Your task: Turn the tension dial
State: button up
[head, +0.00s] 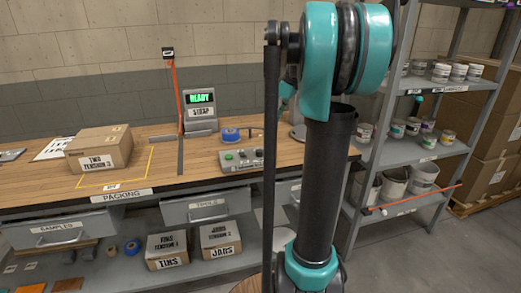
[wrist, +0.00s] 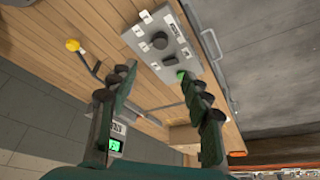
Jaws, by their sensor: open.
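A grey control box (head: 241,160) sits near the bench's front edge, its right end hidden behind my arm in the head view. I cannot tell for certain which knob is the tension dial. My gripper (wrist: 157,76) is open and empty, its fingers apart. In the wrist view the box lies beyond the fingertips, and the right fingertip appears close to the green button.
A strapping machine screen (head: 200,98) reads READY. A blue tape roll (head: 230,135) lies near the box. A yellow-tipped lever (wrist: 73,45) stands beside the box. Shelving (head: 395,125) rises at right.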

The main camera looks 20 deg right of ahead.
aim_at(259, 150)
jog(key=x, duration=1.6)
jog(key=shift+a+f, duration=0.1)
jog(key=shift+f, duration=0.2)
grip_shut()
